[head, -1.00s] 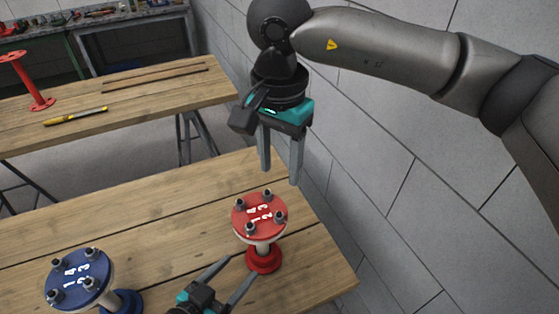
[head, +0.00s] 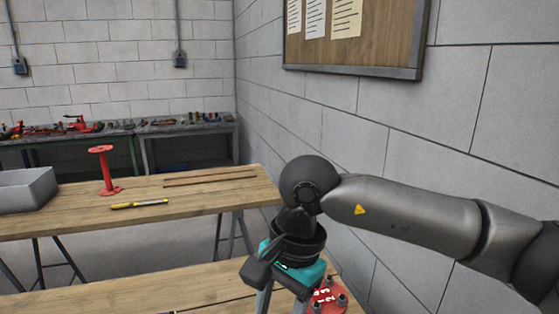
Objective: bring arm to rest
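My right arm comes in from the right, and its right gripper (head: 283,300) points down at the bottom of the head view. The upper parts of its two fingers are apart with nothing seen between them; the tips are cut off by the frame edge. A red flanged piece with pins and white numbers (head: 328,297) is partly visible just right of the gripper, low on the near side. I cannot tell whether they touch. My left gripper is out of view.
The near wooden table (head: 130,295) shows only its far part. A far wooden table (head: 225,192) holds a red spool-like stand (head: 103,172), a yellow tool (head: 139,204) and a grey bin (head: 28,190). A block wall (head: 400,130) with a notice board (head: 390,40) runs along the right.

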